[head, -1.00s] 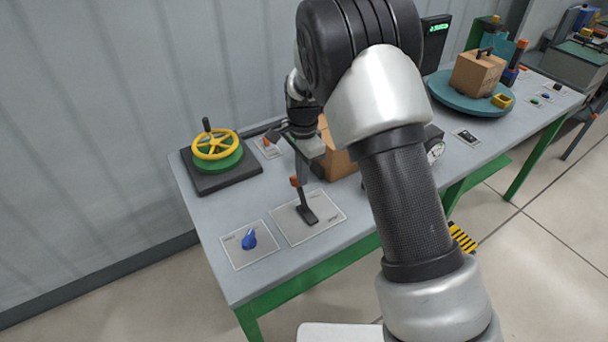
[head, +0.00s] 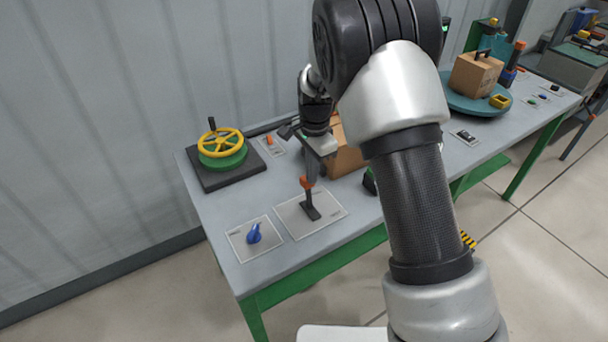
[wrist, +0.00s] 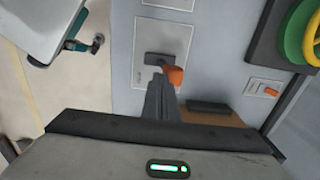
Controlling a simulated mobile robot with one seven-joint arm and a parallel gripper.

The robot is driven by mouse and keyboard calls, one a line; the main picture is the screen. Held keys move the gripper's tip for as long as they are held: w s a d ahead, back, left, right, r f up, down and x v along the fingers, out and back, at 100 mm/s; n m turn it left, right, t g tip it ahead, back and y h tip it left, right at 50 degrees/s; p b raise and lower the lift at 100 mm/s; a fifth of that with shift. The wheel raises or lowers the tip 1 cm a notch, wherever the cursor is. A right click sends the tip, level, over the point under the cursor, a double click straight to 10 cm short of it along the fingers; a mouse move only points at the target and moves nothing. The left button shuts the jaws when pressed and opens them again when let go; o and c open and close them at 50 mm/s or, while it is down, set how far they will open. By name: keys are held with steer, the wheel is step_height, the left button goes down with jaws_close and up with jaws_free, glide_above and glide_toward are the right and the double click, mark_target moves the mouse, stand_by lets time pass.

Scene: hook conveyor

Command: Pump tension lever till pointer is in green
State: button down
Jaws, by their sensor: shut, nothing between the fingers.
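The tension lever, black with an orange knob (head: 306,183), stands on a light plate (head: 325,213) on the bench. My gripper (head: 309,178) is shut and empty, pointing down with its fingertips at the knob. In the wrist view the shut fingers (wrist: 160,95) lie right beside the orange knob (wrist: 174,75); I cannot tell whether they touch it. The gauge face and its pointer are hidden behind my arm in the head view.
A blue knob (head: 254,234) sits left of the lever plate. A yellow handwheel (head: 220,142) stands behind it. A cardboard box (head: 345,158) is close behind my gripper. A turntable (head: 459,96) with another box (head: 475,74) is farther right.

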step_height(320, 180, up, 10)
steer(key=w, duration=0.1)
steer(key=shift+w+a+f, duration=0.15)
steer(key=shift+a+f, duration=0.05)
steer(key=shift+a, duration=0.15)
steer(key=shift+d+f+b, duration=0.1)
steer(key=shift+b, duration=0.4)
stand_by(0.8)
steer(key=s+d+f+t+y+b, duration=0.2)
steer(key=s+d+t+b, duration=0.1)
steer(key=s+d+b, duration=0.4)
steer(key=s+b, duration=0.3)
steer(key=shift+s+f, duration=0.25)
steer(key=shift+s, duration=0.15)
steer(key=w+a+f+b, duration=0.2)
steer(key=w+a+f, duration=0.2)
steer(key=f, duration=0.5)
steer(key=shift+w, duration=1.2)
